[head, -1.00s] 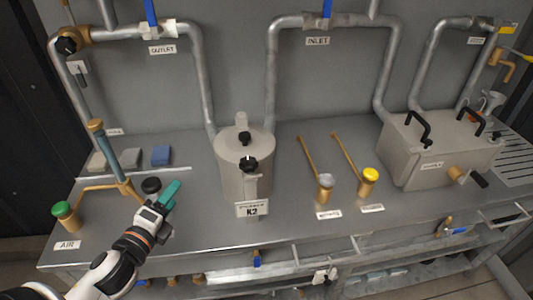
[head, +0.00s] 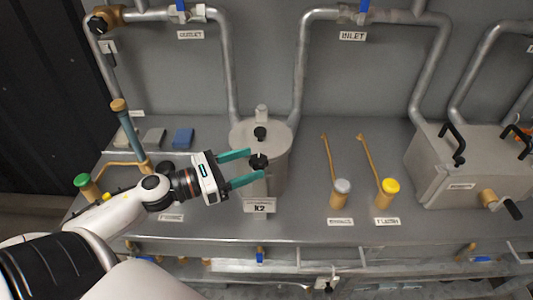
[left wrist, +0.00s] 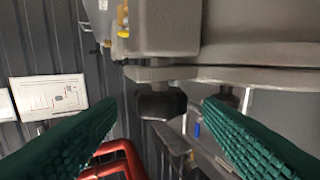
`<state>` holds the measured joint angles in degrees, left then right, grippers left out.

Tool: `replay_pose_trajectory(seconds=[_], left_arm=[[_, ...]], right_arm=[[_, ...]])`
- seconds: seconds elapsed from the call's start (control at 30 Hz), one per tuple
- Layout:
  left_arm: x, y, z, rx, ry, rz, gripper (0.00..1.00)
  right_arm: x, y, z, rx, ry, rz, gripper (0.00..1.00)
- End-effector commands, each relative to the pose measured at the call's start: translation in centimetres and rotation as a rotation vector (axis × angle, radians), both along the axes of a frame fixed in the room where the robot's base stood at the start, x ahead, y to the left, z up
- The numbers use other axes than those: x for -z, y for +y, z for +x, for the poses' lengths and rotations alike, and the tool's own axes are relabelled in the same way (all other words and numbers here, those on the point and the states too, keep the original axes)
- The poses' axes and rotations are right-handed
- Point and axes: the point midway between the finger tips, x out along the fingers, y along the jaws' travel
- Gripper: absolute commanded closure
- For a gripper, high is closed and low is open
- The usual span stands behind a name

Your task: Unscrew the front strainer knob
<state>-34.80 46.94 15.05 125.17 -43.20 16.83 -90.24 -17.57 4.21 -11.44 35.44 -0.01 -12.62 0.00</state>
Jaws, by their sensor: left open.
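The strainer (head: 262,140) is a grey cylinder on the bench with a label K2 at its front. In the left wrist view the black knob (left wrist: 160,103) hangs on a short stem, centred between the two green fingers, with room on both sides. The left gripper is open and holds nothing. Whether the fingers reach fully past the front knob I cannot tell. My right gripper is not in view.
Two brass levers with a grey cap (head: 342,187) and a yellow cap (head: 389,186) stand right of the strainer. A grey box (head: 470,165) with black handles is farther right. Pipes rise behind the strainer. A teal-handled lever (head: 133,133) stands on the left.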

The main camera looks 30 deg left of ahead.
Motion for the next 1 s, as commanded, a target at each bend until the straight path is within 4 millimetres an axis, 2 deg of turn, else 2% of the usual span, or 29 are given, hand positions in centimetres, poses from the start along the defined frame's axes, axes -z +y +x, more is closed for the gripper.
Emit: replay_pose_trajectory(seconds=[0.1,0.3,0.5,0.8,0.87,1.0], left_arm=[[-0.3,-1.0,1.7,0.0,-0.004,0.0,0.39],[-0.2,-2.2,3.5,-0.001,-0.001,-0.002,0.39],[-0.1,-2.8,4.3,-0.001,0.001,-0.001,0.39],[0.1,-2.8,4.4,-0.001,0.002,-0.001,0.39],[0.0,-2.8,4.4,-0.001,0.002,-0.001,0.47],[0.0,-2.8,4.4,-0.001,0.002,-0.001,0.7]], right_arm=[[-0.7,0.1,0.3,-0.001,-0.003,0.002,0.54],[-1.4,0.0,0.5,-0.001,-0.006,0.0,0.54],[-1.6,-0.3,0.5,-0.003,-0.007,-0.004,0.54],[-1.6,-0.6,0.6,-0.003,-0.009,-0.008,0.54],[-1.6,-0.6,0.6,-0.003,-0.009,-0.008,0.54],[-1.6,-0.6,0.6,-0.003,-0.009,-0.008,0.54]])
